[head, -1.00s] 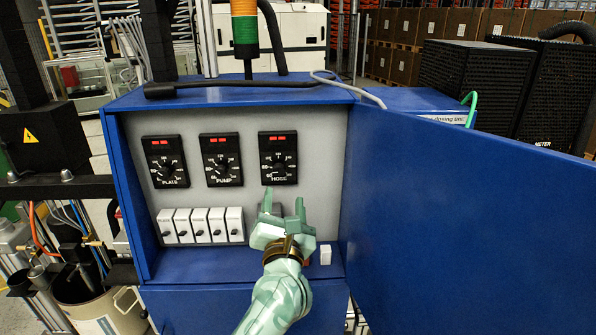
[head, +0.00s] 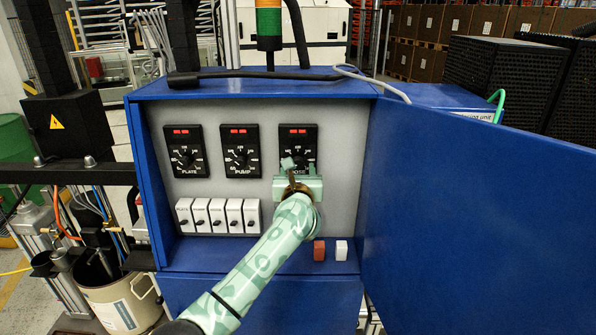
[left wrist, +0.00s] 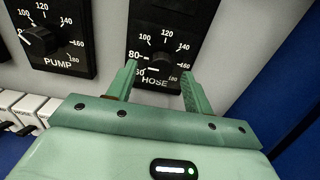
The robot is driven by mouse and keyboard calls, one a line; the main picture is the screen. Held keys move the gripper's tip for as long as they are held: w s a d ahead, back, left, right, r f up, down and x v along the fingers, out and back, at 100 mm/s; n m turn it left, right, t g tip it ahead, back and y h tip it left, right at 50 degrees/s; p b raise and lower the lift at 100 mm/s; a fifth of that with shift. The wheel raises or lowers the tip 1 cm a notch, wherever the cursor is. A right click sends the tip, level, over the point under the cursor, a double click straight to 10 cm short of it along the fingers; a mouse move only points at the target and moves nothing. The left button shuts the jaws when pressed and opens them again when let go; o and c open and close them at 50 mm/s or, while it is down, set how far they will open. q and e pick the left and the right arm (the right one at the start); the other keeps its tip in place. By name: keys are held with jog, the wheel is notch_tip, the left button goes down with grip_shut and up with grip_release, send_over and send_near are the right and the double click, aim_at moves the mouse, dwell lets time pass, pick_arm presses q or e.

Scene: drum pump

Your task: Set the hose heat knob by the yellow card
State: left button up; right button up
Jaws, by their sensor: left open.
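The HOSE dial (head: 298,136) is the rightmost of three black dials on the grey panel inside the blue cabinet. Its round black knob (left wrist: 163,60) shows in the left wrist view, with a scale from 60 to 180 around it. A white mark lies at its lower left, near 60; I cannot tell if it is the pointer. My left gripper (head: 299,168) is open in front of the lower part of this dial, hiding its knob in the head view. In the left wrist view its fingertips (left wrist: 158,68) stand either side of the knob; contact is unclear. No yellow card is visible.
The PUMP dial (head: 240,150) and PLATE dial (head: 186,151) are to the left. A row of white switches (head: 218,215) sits below. Red (head: 319,250) and white (head: 341,250) buttons are lower right. The open blue door (head: 470,220) bounds the right side.

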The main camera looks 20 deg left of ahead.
pick_arm(q)
jog(key=shift+w+a, duration=0.15)
jog(key=shift+w, duration=0.3)
jog(key=shift+c, duration=0.2)
jog(key=c, duration=0.9)
